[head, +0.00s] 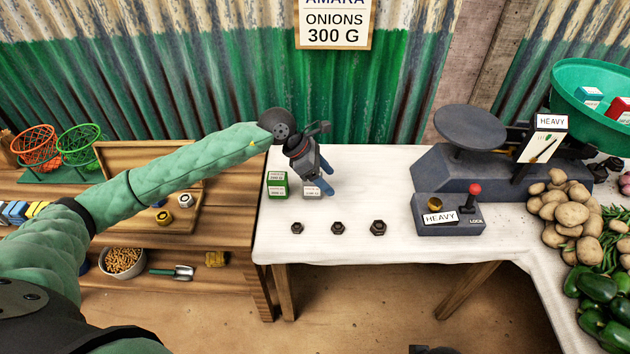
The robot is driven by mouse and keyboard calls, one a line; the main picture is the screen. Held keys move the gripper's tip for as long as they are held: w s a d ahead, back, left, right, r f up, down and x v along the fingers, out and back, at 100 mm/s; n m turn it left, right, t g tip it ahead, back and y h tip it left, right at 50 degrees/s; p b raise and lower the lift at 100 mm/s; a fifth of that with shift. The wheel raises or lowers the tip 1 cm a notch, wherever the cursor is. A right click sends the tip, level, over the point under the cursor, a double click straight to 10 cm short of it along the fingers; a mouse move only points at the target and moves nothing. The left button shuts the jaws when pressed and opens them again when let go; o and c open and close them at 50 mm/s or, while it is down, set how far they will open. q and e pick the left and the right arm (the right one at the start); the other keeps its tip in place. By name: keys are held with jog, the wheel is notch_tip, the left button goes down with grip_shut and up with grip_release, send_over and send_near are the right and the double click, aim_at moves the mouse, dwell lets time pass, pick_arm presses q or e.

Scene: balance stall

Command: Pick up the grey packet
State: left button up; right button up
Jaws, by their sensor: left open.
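The grey packet (312,192) stands on the white tablecloth near the table's left end, with a pale label on top. A green packet (277,186) stands just to its left. My left gripper (322,186) is open, with its blue fingers pointing down right at the grey packet. The fingers overlap the packet's upper right part in the head view. I cannot tell whether they touch it or straddle it.
Several dark hex weights (337,228) sit along the table's front. A balance (468,133) with a teal pan (570,88) stands at right, behind a control box (449,215). Potatoes (571,214) lie far right. A wooden shelf (225,220) adjoins the table's left.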

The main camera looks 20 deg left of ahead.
aim_at(312, 186)
pick_arm(q)
jog(key=w+a+y, duration=0.1)
jog(key=a, duration=0.1)
jog(key=a+y, duration=0.1)
jog(key=a, duration=0.1)
jog(key=w+a+y, duration=0.1)
jog(key=a, duration=0.1)
jog(key=shift+w+a+f+m, duration=0.15)
jog(key=shift+w+f+m, duration=0.15)
jog(key=shift+m, duration=0.1)
jog(key=shift+p+x, duration=0.35)
jog(key=shift+x, duration=0.7)
jog(key=shift+f, duration=0.5)
jog(key=shift+p+x, duration=0.8)
jog(key=shift+x, duration=0.05)
jog(key=shift+p+x, duration=0.3)
jog(key=shift+x, duration=0.85)
jog(key=shift+w+f, duration=0.15)
jog(key=shift+f, duration=0.2)
jog(key=c, duration=1.1)
jog(key=shift+c, duration=0.2)
pick_arm(e)
jog(key=d+r, duration=0.2)
jog(key=shift+s+d+r+g+h, duration=0.25)
jog(key=shift+d+r+g+h, duration=0.05)
jog(key=shift+r+g+h, duration=0.1)
pick_arm(q)
jog(key=shift+r, duration=0.1)
pick_arm(e)
jog(key=shift+f, duration=0.1)
